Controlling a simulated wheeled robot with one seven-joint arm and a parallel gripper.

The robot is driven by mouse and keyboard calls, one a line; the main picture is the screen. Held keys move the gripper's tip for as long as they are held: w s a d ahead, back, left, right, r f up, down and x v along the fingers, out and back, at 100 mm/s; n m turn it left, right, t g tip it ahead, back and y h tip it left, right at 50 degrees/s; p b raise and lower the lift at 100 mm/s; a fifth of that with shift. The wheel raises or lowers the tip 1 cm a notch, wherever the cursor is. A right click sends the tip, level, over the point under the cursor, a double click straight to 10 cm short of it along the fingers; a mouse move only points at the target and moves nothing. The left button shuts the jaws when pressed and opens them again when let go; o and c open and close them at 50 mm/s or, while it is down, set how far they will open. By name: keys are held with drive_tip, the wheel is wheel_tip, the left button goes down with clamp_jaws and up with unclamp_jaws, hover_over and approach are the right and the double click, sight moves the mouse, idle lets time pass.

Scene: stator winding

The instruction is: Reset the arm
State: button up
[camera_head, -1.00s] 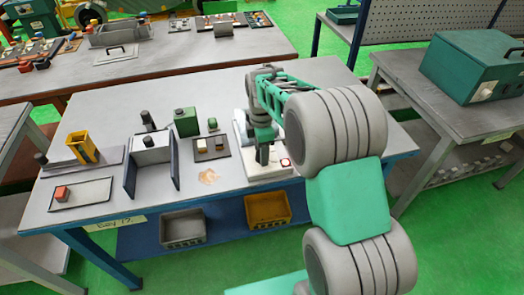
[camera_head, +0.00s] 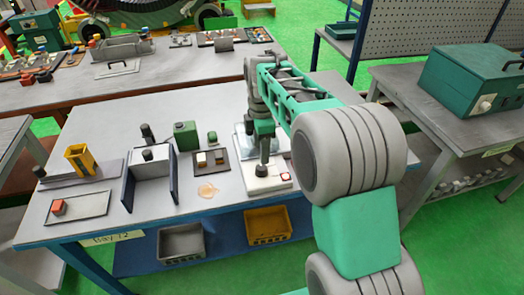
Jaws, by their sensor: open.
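My arm reaches in from the right side over the grey workbench (camera_head: 110,115). My gripper (camera_head: 262,168) points down at the arm's far end, above a white device (camera_head: 268,183) with a small red button at the bench's front right. The fingers look small and dark, and nothing shows between them. They are close to the device's top; I cannot tell whether they touch it. The arm hides part of the device and the bench behind it.
On the bench stand a small tray with blocks (camera_head: 210,162), a green canister (camera_head: 186,136), a grey fixture (camera_head: 150,165), a yellow holder (camera_head: 80,158) and a tray with a red block (camera_head: 77,207). A green box (camera_head: 472,80) sits on the right table.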

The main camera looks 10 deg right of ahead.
drive_tip(key=shift+s+r, duration=0.2)
drive_tip(key=s+m+t, duration=0.3)
drive_tip(key=s+m, duration=1.5)
drive_tip(key=s, duration=0.1)
drive_tip(key=shift+s+r+t, duration=0.2)
drive_tip(key=shift+s+t, duration=0.1)
drive_tip(key=shift+s, duration=0.05)
